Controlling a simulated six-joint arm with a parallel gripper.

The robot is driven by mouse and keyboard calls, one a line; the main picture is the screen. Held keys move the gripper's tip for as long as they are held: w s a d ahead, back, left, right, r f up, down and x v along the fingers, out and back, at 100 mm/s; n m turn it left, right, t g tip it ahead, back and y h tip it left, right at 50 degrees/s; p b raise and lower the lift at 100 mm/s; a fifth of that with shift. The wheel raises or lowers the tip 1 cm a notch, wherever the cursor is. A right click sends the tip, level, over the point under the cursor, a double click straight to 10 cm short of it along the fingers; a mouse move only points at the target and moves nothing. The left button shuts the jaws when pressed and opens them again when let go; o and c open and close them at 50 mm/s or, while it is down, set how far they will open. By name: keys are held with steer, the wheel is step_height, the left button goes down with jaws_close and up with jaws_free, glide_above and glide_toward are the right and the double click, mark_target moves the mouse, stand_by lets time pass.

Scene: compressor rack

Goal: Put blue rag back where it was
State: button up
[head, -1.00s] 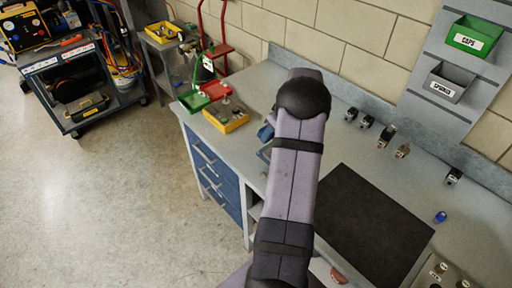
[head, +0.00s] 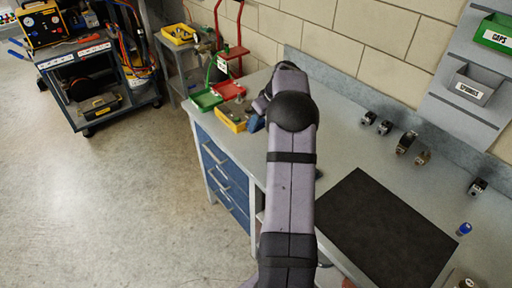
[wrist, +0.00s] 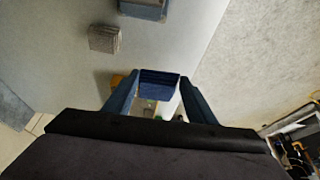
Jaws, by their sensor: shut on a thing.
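The blue rag (wrist: 159,86) shows in the wrist view as a dark blue folded piece between the two blue fingers of my gripper (wrist: 158,94). My gripper is shut on it, with a finger at each side. In the head view my arm hides most of the gripper. A small patch of blue (head: 256,123) shows left of the arm, by the yellow tray; I cannot tell whether it is rag or finger. The grey workbench (head: 345,150) lies beneath.
A yellow tray (head: 231,121), a green tray (head: 207,99) and a red tray (head: 228,90) stand at the bench's left end. A black mat (head: 385,235) lies at the front right. Several small fittings (head: 405,143) line the back. A grey block (wrist: 104,39) shows in the wrist view.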

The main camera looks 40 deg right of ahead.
steer(key=shift+a, duration=0.1)
steer(key=shift+s+f, duration=0.1)
steer(key=shift+f, duration=0.15)
steer(key=shift+f+p, duration=1.65)
steer(key=shift+f, duration=3.15)
steer(key=shift+f, duration=0.15)
steer(key=o, duration=1)
